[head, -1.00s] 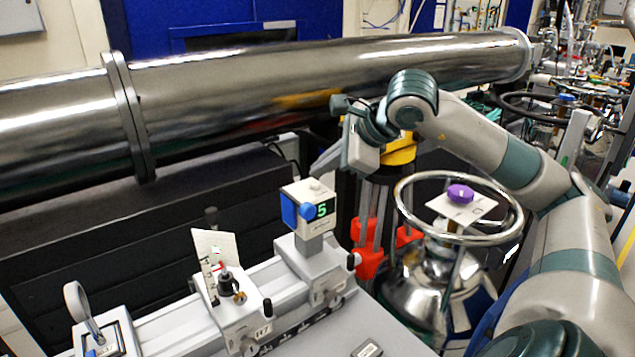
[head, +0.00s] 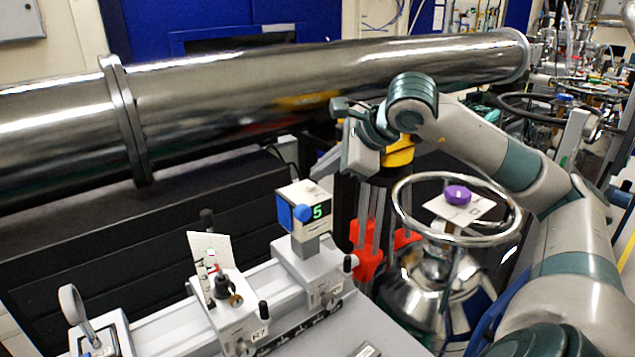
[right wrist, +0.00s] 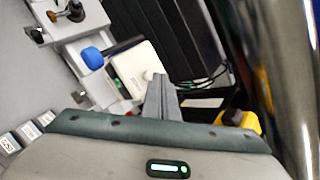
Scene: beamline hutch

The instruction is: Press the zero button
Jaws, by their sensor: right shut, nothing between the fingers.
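The small meter box (head: 304,208) stands on a post on the grey rail, with a white top, a blue round cap on its side and a green "5" on its display (head: 319,211). A small pale round button (right wrist: 148,75) shows on its white top in the right wrist view. My right gripper (head: 323,175) is shut and empty, its tips pointing down just above the box's top. In the right wrist view its fingers (right wrist: 162,100) end beside the button; I cannot tell whether they touch it. My left gripper is not in view.
A long steel beam pipe (head: 300,90) runs behind and above the gripper. A card holder (head: 205,255) and a ring-shaped part (head: 75,305) stand on the rail to the left. A steel vessel with a ring handle (head: 455,240) stands to the right.

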